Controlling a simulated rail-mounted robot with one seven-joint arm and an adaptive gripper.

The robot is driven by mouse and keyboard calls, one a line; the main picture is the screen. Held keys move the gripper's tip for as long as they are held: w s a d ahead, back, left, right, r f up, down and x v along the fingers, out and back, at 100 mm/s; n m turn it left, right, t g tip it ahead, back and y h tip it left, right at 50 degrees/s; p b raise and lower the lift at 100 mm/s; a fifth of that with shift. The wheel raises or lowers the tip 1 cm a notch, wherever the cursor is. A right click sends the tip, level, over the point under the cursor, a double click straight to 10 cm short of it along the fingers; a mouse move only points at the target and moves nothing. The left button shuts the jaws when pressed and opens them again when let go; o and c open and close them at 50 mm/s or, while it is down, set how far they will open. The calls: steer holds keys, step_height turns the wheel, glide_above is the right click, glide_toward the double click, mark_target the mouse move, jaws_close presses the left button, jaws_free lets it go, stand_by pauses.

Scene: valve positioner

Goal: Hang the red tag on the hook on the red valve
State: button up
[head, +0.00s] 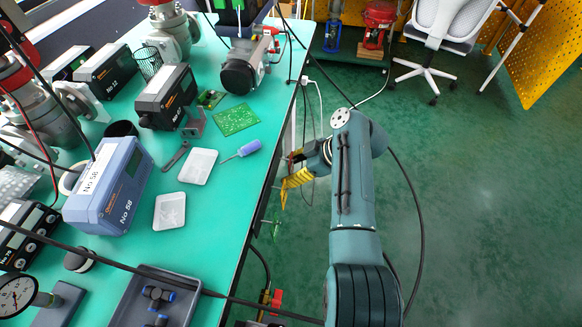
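My gripper (291,172) is at the end of my arm, just off the right edge of the green table. A yellow piece shows at its fingers. It is too small and angled to tell whether the fingers are open or shut, or whether they hold anything. I cannot make out a red tag or a hook. A red valve-like unit (378,20) stands at the back, on a low platform beyond the table and far from my gripper. A small red handle-like part (276,299) shows below the table's right edge, at the bottom.
The green table (215,240) bears a blue-grey device (108,190), two white trays (198,166), (169,211), a purple-handled screwdriver (248,148), a green circuit board (235,119) and a grey bin (122,309). Cables hang along its right edge. The floor (470,190) at right is clear.

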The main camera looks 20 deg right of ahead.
steer(key=c, duration=0.9)
steer(key=shift+r, duration=0.1)
steer(key=shift+r+p, duration=0.35)
steer(key=shift+r, duration=0.1)
steer(key=shift+s+d+r, duration=0.1)
steer(key=shift+s+d, duration=0.35)
steer(key=shift+d, duration=0.25)
steer(key=shift+s+d+f, duration=0.1)
steer(key=shift+s+d, duration=0.3)
steer(key=shift+d, duration=0.35)
steer(key=shift+s+d+r, duration=0.1)
steer(key=shift+s+d, duration=0.35)
steer(key=shift+d, duration=0.25)
